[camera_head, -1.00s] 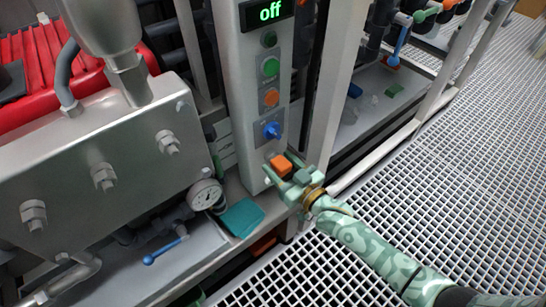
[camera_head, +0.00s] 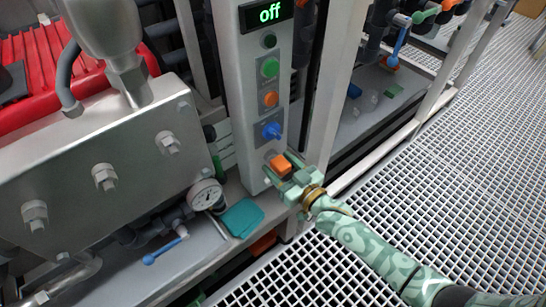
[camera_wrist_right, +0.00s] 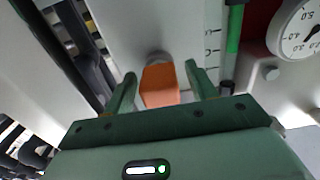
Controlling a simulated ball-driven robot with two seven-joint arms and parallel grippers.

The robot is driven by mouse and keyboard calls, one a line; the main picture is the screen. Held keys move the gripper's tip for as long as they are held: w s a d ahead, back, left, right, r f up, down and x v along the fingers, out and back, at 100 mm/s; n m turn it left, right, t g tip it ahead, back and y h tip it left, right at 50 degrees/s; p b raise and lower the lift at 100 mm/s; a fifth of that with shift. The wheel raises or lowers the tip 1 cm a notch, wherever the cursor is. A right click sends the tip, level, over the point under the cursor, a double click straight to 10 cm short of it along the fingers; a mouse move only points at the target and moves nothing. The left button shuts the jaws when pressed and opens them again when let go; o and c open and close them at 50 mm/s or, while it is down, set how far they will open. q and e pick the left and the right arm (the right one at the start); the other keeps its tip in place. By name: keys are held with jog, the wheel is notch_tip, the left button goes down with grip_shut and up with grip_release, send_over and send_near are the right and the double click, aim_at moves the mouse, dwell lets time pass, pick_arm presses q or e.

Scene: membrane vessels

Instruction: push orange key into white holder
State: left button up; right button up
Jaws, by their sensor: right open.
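The orange key (camera_head: 281,165) is a small block low on the front of the white panel column (camera_head: 247,130), below a blue knob. In the right wrist view the key (camera_wrist_right: 160,86) lies between the two green fingers of my right gripper (camera_wrist_right: 161,82), with visible gaps on both sides. My right gripper (camera_head: 286,176) is open around the key. A round grey fitting (camera_wrist_right: 158,57) shows directly behind the key, at the pale panel face. How deep the key sits in it is hidden. I cannot make out a separate white holder. My left gripper is out of view.
Above the key are a blue knob (camera_head: 271,131), an orange button (camera_head: 270,99), a green button (camera_head: 270,67) and a display reading "off" (camera_head: 268,13). A pressure gauge (camera_head: 206,195) and teal pad (camera_head: 242,218) lie to the left. Open grating (camera_head: 430,190) is at the right.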

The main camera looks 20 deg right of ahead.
aim_at(287, 172)
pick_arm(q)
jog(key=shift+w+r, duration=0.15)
pick_arm(e)
jog(key=shift+r, duration=0.1)
grip_shut()
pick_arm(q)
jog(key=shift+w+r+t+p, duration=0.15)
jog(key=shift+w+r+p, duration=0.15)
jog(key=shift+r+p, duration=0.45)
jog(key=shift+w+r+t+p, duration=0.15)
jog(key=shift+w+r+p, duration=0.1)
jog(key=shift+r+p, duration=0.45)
pick_arm(e)
jog(key=shift+v, duration=2.95)
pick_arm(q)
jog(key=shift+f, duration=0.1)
pick_arm(e)
jog(key=shift+s, duration=0.1)
